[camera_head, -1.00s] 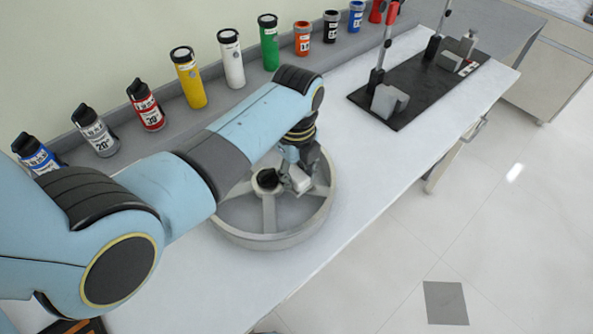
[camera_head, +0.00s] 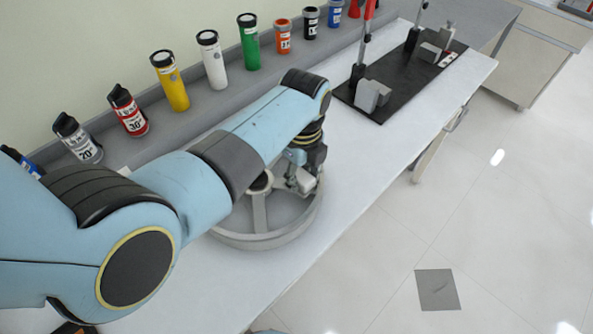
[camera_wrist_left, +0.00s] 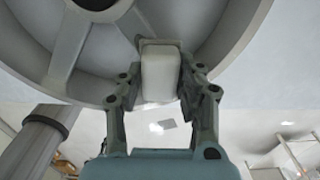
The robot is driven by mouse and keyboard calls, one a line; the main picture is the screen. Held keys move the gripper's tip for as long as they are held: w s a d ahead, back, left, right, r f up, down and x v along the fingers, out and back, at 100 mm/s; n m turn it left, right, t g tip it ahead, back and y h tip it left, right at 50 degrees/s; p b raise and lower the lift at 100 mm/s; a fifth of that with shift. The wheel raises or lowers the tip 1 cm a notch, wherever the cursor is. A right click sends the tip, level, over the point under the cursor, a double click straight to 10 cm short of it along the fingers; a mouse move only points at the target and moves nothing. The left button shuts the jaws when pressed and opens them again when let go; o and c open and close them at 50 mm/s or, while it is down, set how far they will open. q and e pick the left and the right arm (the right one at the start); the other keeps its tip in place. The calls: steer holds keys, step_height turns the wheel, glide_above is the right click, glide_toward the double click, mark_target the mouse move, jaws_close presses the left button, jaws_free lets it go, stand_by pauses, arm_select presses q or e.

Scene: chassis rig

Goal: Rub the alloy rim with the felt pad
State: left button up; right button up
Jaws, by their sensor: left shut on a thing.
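The alloy rim (camera_head: 262,240), a grey spoked wheel, lies flat on the white bench in the head view, partly hidden behind my left arm. It also fills the top of the left wrist view (camera_wrist_left: 62,48). My left gripper (camera_head: 304,184) is over the right part of the rim. In the left wrist view the left gripper (camera_wrist_left: 160,92) is shut on the pale felt pad (camera_wrist_left: 160,75), a block between its fingers. The pad is at the rim's spokes; I cannot tell whether it touches. My right gripper is not in view.
Several bottles and canisters, including a yellow one (camera_head: 170,82) and a green one (camera_head: 249,42), stand on the grey shelf along the wall. A black plate (camera_head: 400,82) with clamp fixtures lies farther along the bench. Bare bench (camera_head: 345,165) shows right of the rim.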

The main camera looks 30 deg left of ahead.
mark_target(283, 184)
arm_select(q)
steer(key=shift+s+a+f, duration=0.1)
steer(key=shift+s+a, duration=0.1)
steer(key=shift+a, duration=0.45)
steer(key=shift+s+a+f, duration=0.1)
steer(key=shift+s+a, duration=0.15)
steer(key=shift+a, duration=0.35)
steer(key=shift+s+a, duration=0.2)
steer(key=shift+a, duration=0.45)
step_height(283, 184, up, 5)
steer(key=shift+r, duration=0.55)
step_height(283, 184, up, 3)
